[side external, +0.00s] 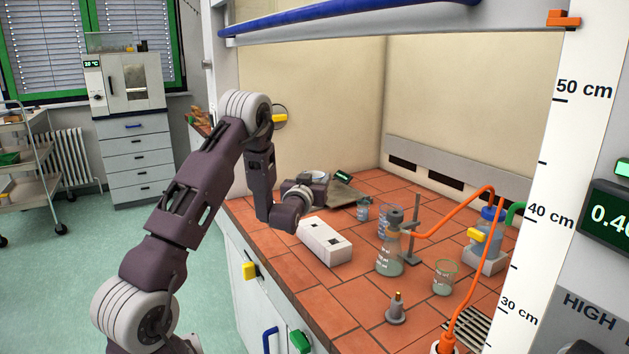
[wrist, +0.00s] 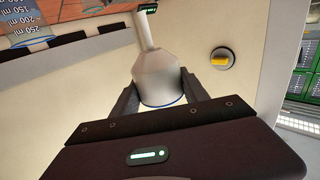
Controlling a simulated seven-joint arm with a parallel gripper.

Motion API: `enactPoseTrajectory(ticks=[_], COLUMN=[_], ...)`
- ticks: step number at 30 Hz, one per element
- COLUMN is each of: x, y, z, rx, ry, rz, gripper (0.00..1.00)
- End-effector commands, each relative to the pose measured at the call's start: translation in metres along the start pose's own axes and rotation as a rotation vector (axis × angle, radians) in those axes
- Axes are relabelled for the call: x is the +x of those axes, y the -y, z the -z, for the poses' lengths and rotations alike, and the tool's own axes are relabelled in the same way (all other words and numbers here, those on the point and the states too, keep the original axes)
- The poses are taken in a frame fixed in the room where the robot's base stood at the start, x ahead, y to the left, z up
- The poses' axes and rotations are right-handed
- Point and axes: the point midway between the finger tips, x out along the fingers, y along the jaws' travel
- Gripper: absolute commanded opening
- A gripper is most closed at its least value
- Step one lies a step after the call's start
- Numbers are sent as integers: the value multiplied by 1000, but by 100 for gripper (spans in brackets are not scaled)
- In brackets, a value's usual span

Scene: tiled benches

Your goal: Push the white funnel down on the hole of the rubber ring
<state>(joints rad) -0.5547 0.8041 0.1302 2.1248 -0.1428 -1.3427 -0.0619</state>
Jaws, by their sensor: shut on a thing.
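The white funnel (wrist: 158,75) is between the two fingers of my gripper (wrist: 160,92) in the wrist view, and the gripper is shut on it. Its narrow stem points away toward the top of that view. In the side view my gripper (side external: 316,188) is over the left back of the bench, and a small white part of the funnel (side external: 317,175) shows there. The dark rubber ring (side external: 396,214) sits on the mouth of a glass flask (side external: 389,255), to the right of my gripper and apart from it. The ring's hole cannot be made out.
An orange hose (side external: 455,211) runs from the flask's neck. A metal stand (side external: 415,230), beakers (side external: 444,277) and a burner (side external: 396,308) stand close by. A white box (side external: 324,242) with dark holes lies left of the flask. A digital scale (side external: 343,192) is behind my gripper.

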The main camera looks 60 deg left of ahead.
Motion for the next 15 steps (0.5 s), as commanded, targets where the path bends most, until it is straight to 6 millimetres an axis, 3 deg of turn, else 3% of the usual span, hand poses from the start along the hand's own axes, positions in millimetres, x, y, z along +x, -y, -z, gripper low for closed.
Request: enactPoseTrajectory(ticks=[4, 7, 11, 15], x=[0, -1, -9, -29], y=[-3, -20, -67, -132], z=[2, 10, 35, 69], rx=[-1, -7, -19, -24], ry=[-1, -4, -4, -4], rz=[-6, -42, -145, -290], gripper=[0, 0, 0, 0])
